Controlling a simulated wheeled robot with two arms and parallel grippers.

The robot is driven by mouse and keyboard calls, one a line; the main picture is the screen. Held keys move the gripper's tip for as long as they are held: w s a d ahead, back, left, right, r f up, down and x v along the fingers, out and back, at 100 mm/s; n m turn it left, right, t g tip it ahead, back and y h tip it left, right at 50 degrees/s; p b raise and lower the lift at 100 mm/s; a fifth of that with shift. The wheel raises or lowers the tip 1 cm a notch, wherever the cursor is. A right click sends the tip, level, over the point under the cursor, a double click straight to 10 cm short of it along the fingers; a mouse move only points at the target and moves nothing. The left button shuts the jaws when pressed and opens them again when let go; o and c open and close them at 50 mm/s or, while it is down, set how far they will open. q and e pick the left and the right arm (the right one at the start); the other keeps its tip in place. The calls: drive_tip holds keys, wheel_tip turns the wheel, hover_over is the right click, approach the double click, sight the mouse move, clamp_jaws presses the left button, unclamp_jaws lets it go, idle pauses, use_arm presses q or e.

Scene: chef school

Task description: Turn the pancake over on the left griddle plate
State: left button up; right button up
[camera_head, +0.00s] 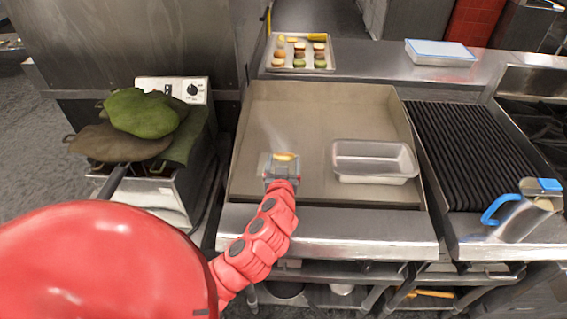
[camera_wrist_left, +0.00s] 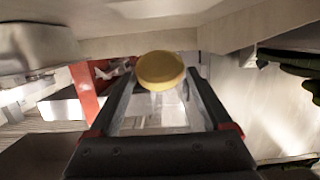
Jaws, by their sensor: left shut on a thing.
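The pancake (camera_head: 285,157) is a small, thick, round yellow disc. In the head view it shows at the tip of my left gripper (camera_head: 282,163), over the front part of the flat griddle plate (camera_head: 300,108). In the left wrist view the pancake (camera_wrist_left: 160,71) sits between the fingertips of my left gripper (camera_wrist_left: 160,85), which is shut on it. The wrist picture looks turned over, with the griddle surface along the top. I cannot tell how far the pancake is above the plate. My right gripper is not in view.
A metal loaf pan (camera_head: 374,160) stands on the griddle right of my gripper. A ribbed grill (camera_head: 467,150) and a blue-handled metal jug (camera_head: 522,215) are farther right. A tray (camera_head: 273,67) of small round sweets stands behind. Green cloths (camera_head: 143,113) lie at left on a fryer.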

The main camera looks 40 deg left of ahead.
use_arm(q)
drive_tip(key=shift+f, duration=0.5)
drive_tip(key=o, duration=1.1)
drive_tip(key=shift+o, duration=0.2)
